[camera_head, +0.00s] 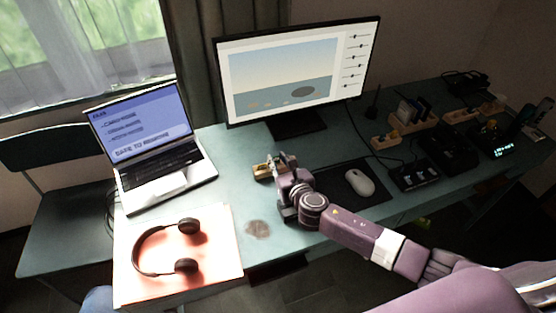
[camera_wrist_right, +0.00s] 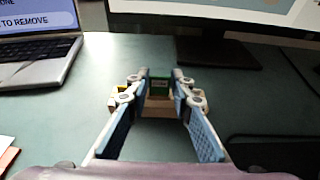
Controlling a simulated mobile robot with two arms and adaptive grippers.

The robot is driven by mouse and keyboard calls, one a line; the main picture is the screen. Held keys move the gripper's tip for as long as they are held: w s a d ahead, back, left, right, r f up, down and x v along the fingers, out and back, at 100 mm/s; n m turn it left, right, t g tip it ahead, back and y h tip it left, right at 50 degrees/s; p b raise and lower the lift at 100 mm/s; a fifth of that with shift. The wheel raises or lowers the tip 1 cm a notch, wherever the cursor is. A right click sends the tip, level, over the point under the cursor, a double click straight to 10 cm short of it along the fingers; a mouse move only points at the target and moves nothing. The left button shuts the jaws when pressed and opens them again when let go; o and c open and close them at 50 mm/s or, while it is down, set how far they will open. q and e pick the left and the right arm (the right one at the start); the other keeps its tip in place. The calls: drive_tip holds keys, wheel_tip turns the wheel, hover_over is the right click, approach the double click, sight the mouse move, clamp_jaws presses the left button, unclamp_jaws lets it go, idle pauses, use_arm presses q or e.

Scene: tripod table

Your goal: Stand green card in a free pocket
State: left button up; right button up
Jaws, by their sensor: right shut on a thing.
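In the head view the card is not clearly visible. A wooden rack (camera_head: 411,124) with several upright dark and pale pieces stands right of the monitor. My left gripper is not in view.
A monitor (camera_head: 297,72) stands behind the gripper. A laptop (camera_head: 158,150) and headphones (camera_head: 167,249) are at the left. A mouse (camera_head: 359,182) lies on a black mat right of the gripper. More wooden blocks (camera_head: 460,116) and black devices crowd the right. Clear desk lies between laptop and gripper.

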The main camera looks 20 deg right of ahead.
drive_tip(key=shift+f+b, duration=0.55)
drive_tip(key=shift+f, duration=0.4)
drive_tip(key=o, duration=0.8)
drive_tip(key=shift+s, duration=0.1)
drive_tip(key=v, duration=1.2)
